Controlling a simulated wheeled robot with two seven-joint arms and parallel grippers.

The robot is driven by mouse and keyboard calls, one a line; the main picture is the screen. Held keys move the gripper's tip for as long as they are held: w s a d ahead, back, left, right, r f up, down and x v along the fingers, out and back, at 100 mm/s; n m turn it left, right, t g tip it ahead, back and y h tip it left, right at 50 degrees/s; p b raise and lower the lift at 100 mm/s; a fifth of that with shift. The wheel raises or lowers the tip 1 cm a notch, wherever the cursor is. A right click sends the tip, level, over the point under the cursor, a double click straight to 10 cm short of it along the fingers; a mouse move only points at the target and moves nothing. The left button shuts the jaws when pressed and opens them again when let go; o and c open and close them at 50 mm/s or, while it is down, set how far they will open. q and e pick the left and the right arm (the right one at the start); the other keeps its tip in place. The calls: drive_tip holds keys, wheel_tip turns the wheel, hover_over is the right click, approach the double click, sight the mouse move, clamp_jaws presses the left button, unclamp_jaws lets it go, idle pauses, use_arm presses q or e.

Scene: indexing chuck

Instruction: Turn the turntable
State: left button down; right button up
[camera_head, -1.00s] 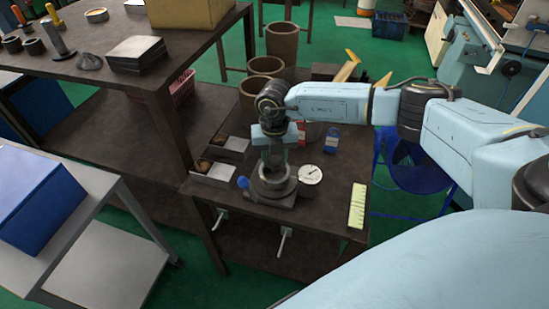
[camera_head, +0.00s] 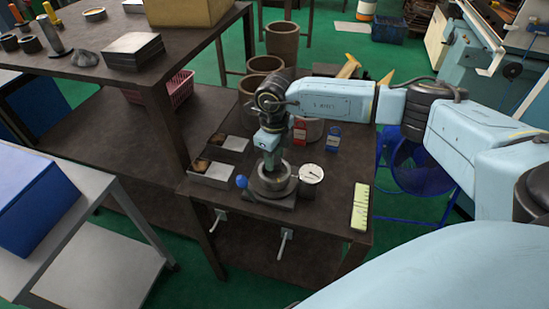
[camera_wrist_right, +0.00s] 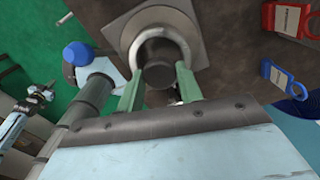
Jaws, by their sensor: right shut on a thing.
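The turntable (camera_head: 284,188) is a round grey metal chuck on a square base near the front of the dark table. A lever with a blue knob (camera_head: 242,182) sticks out at its left. My right gripper (camera_head: 270,167) points down into the turntable's middle. In the right wrist view, the green fingers of my right gripper (camera_wrist_right: 158,88) stand on either side of a dark round post (camera_wrist_right: 158,73) inside the turntable's pale ring (camera_wrist_right: 137,26), shut on the post. The finger-to-post contact is partly hidden. My left gripper is not in view.
A white dial gauge (camera_head: 311,174) stands close at the turntable's right. A red padlock (camera_head: 300,136) and a blue padlock (camera_head: 333,138) are behind it. Shallow trays (camera_head: 212,173) lie to the left. A pale yellow-green strip (camera_head: 360,206) lies near the table's right edge.

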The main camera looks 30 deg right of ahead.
drive_tip(key=shift+n+b, duration=0.55)
drive_tip(key=shift+n, duration=1.05)
drive_tip(key=shift+r, duration=0.1)
drive_tip(key=o, duration=1)
wheel_tip(320, 180, up, 13)
drive_tip(key=shift+r, duration=0.15)
